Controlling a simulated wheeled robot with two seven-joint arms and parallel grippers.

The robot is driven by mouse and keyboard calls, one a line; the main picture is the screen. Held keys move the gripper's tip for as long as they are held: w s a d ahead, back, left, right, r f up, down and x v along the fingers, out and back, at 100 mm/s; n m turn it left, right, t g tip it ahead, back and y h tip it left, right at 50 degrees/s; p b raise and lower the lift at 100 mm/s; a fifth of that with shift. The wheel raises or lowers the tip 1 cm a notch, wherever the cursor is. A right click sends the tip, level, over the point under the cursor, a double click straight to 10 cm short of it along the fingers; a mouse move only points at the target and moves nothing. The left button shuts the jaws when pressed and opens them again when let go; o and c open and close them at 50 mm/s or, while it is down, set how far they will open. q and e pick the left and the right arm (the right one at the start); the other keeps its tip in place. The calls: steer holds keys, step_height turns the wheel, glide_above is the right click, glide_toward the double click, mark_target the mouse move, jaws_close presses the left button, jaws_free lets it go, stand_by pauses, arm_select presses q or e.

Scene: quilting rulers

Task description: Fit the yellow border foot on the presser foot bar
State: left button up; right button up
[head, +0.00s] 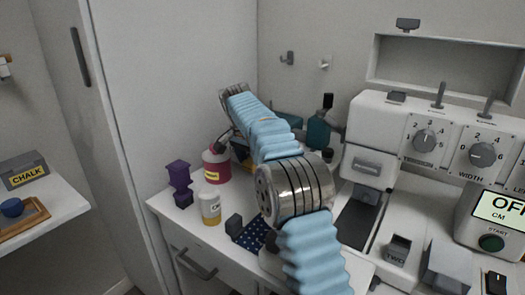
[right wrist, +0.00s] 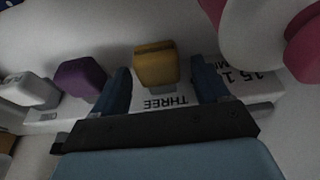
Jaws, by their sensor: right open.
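In the right wrist view the yellow border foot (right wrist: 156,65) shows as a yellow block behind a label reading THREE. My right gripper (right wrist: 160,78) is open, with one dark blue finger on each side of the foot in the picture. I cannot tell whether either finger touches it. In the head view my blue-sleeved right arm covers the middle, and the fingertips are not clearly visible there. The white sewing machine (head: 369,108) stands on the right. The presser foot bar cannot be made out clearly. My left gripper is not in view.
A purple block (right wrist: 80,77) and a pale block (right wrist: 32,89) stand left of the yellow one. A grey block (head: 398,249) is labelled TWO.

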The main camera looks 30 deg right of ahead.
steer(key=shift+f, duration=0.15)
steer(key=shift+c, duration=0.3)
steer(key=c, duration=0.9)
steer(key=o, duration=1)
